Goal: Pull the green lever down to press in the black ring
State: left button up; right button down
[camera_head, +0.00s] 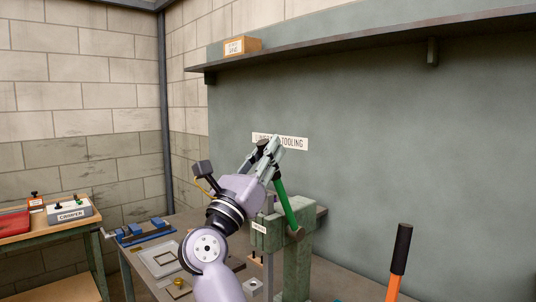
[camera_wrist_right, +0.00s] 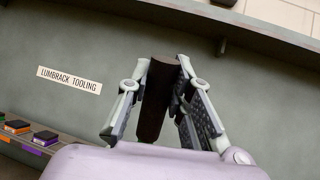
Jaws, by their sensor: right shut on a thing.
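The green lever (camera_head: 285,205) rises from a hub on the green press (camera_head: 298,262) and leans up to the left. My right gripper (camera_head: 265,152) is shut on the dark grip at the lever's upper end. In the right wrist view the dark grip (camera_wrist_right: 155,98) stands between the two fingers. My right arm covers part of the press's left side. I cannot make out the black ring. My left gripper is not in view.
An orange tool with a black handle (camera_head: 401,252) stands at the front right. A shelf (camera_head: 350,38) runs along the wall above. A side table (camera_head: 45,238) is at left.

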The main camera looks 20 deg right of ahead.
jog(key=c, duration=1.4)
grip_release()
jog(key=shift+a, duration=0.1)
notch_tip(320, 180, up, 10)
